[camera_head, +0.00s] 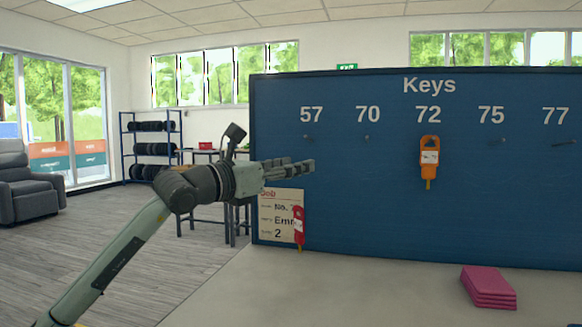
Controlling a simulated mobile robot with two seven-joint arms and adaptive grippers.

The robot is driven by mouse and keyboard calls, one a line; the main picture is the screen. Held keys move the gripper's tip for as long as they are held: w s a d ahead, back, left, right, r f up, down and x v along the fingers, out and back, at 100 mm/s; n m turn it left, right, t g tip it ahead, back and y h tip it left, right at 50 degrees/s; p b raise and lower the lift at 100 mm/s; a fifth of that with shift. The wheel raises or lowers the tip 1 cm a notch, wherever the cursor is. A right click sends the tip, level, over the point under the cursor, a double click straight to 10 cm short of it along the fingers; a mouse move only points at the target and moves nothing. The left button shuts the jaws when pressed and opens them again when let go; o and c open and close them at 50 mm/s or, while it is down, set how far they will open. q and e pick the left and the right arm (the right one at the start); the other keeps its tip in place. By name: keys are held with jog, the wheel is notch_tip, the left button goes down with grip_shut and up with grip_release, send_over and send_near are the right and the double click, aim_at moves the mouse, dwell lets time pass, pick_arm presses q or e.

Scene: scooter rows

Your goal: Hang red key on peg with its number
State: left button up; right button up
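The red key (299,225) with a pale number label shows below my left gripper, in front of the right edge of a job card. Its number is too small to read, and I cannot tell what holds it up. My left gripper (302,167) points right in front of the board, above the red key and apart from it. I cannot tell whether its fingers are open or shut. The blue key board (380,210) has pegs under the numbers 57, 70, 72, 75 and 77. An orange key (429,155) hangs under 72. My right gripper is out of view.
The job card (277,222) at the board's lower left is partly hidden by the red key. A pink stack of pads (488,287) lies on the pale counter (370,295). The counter's middle is clear. A tyre rack (152,150) and grey armchair (25,185) stand far left.

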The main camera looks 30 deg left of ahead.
pick_arm(q)
jog(key=shift+s, duration=0.1)
jog(key=v, duration=1.1)
jog(key=shift+s, duration=0.45)
jog(key=shift+a+f, duration=0.1)
jog(key=shift+a, duration=0.05)
